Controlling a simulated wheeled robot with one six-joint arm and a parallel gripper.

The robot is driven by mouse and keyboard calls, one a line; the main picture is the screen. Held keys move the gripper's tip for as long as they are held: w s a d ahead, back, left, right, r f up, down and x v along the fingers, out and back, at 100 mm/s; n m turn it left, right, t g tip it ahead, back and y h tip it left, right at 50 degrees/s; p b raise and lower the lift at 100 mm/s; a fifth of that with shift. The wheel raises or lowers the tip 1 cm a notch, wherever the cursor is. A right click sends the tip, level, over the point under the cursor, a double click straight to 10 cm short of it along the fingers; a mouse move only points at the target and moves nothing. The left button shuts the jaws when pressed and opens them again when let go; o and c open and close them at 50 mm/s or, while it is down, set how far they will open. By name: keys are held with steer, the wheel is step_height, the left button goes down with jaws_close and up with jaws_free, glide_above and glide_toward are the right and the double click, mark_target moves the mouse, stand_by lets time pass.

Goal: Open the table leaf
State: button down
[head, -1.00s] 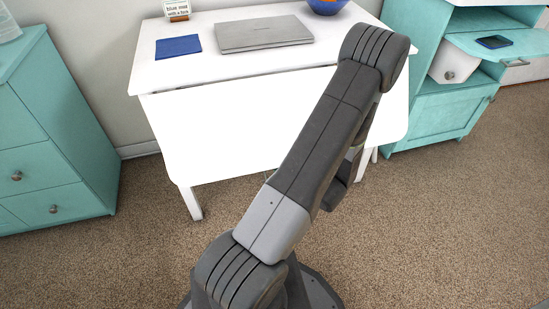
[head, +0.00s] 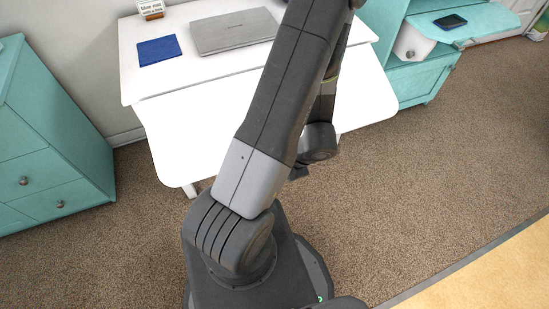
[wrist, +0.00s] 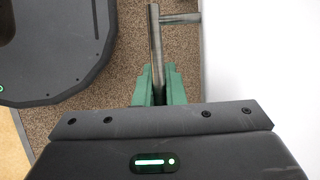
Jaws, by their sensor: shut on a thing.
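The white table leaf (head: 185,135) is at the front of the white table (head: 131,60) in the head view. It slopes outward and down from the tabletop's front edge, and my arm hides its middle. In the wrist view the leaf (wrist: 265,60) fills the right side as a plain white surface. A grey metal bar handle (wrist: 155,38) stands off from the leaf on a short post. My gripper (wrist: 154,84) has green fingers shut on this bar. In the head view the grasp is hidden behind my arm.
A closed grey laptop (head: 232,31), a blue mat (head: 158,50) and a small sign (head: 151,8) are on the tabletop. A teal drawer unit (head: 50,150) stands left. A teal cabinet (head: 425,75) with a phone (head: 450,22) stands right. Brown carpet (head: 430,180) is clear at right.

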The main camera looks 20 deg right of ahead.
step_height(320, 180, up, 12)
steer(key=s+g+p, duration=0.1)
steer(key=s+p, duration=0.1)
steer(key=p, duration=0.6)
steer(key=shift+s, duration=0.2)
steer(key=c, duration=1.5)
jaws_free()
steer(key=shift+s+r, duration=0.1)
steer(key=shift+s, duration=0.2)
steer(key=shift+w, duration=0.15)
steer(key=p+v, duration=0.1)
steer(key=v, duration=1.2)
steer(key=shift+d+r+p, duration=0.25)
steer(key=shift+r+p, duration=0.05)
steer(key=shift+p, duration=0.1)
